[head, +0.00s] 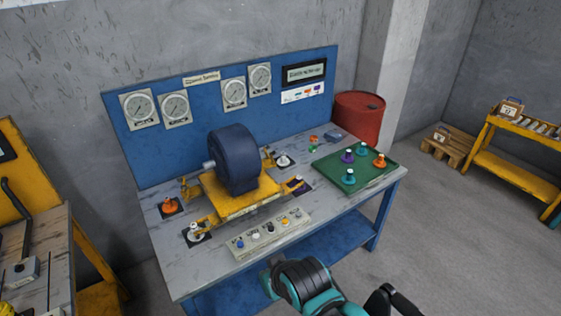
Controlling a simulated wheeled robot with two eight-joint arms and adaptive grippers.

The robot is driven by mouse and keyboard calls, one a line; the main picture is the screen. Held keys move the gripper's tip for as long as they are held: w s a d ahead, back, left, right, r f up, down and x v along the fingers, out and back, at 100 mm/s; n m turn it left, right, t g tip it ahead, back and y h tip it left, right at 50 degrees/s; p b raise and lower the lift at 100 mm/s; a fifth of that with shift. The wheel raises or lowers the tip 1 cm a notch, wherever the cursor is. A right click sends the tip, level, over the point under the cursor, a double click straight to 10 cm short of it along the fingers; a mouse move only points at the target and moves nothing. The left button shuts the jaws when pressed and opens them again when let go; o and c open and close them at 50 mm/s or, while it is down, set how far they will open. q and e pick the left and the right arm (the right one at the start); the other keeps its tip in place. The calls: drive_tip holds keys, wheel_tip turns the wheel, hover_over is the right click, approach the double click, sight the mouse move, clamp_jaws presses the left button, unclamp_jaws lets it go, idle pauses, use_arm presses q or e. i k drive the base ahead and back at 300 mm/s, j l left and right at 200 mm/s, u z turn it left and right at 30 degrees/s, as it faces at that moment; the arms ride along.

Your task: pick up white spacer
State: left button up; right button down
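Two white knob-like pieces that may be the white spacer show in the head view. One white piece (194,231) stands on a dark pad at the front left of the blue workbench. The other white piece (283,160) stands on a dark pad behind and right of the dark blue motor (233,160). A teal and black arm of mine enters at the bottom, in front of the bench and apart from both pieces. I see no gripper fingertips on it. My other gripper is out of the frame.
The motor sits on a yellow mount (240,204) mid-bench. A green tray (377,181) with several coloured pieces is on the right. An orange piece (168,204) stands at left. A button panel (270,234) lies along the front edge. A red barrel (358,119) stands behind.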

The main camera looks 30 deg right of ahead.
sight(283, 160)
drive_tip(key=i+l, duration=0.1)
drive_tip(key=l, duration=0.3)
drive_tip(key=i+l+z, duration=0.1)
drive_tip(key=l, duration=0.3)
drive_tip(key=i+l, duration=0.15)
drive_tip(key=l, duration=0.25)
drive_tip(key=i+l+z, duration=0.1)
drive_tip(key=l, duration=0.3)
drive_tip(key=i+l, duration=0.2)
drive_tip(key=l, duration=0.2)
drive_tip(key=i+l+z, duration=0.1)
drive_tip(key=l, duration=0.3)
drive_tip(key=i+l, duration=0.2)
drive_tip(key=l, duration=0.15)
drive_tip(key=i+l+z, duration=0.1)
drive_tip(key=l, duration=0.3)
drive_tip(key=i, duration=0.05)
